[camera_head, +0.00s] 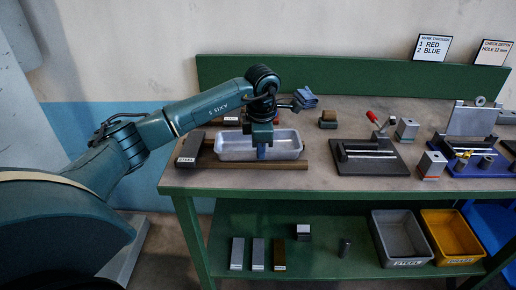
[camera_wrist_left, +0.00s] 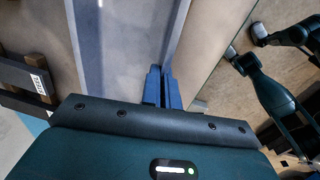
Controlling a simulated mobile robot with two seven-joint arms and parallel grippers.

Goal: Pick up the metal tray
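The metal tray (camera_head: 230,151), a shallow silvery rectangle, lies level and empty on the left part of the workbench. My left gripper (camera_head: 262,155) points down at the middle of its near long side. In the left wrist view, the tray (camera_wrist_left: 120,45) runs up the picture and its near wall leads to my left fingers (camera_wrist_left: 163,88). The fingers are close together and look shut on that rim; their tips are partly hidden. My right gripper is not made out in either view.
Dark bars (camera_head: 190,147) lie beside the tray on the workbench (camera_head: 315,185). A clamp fixture (camera_head: 368,158) and a blue-based jig (camera_head: 470,165) stand to the right. A grey bin (camera_head: 402,240) and a yellow bin (camera_head: 452,237) sit on the lower shelf.

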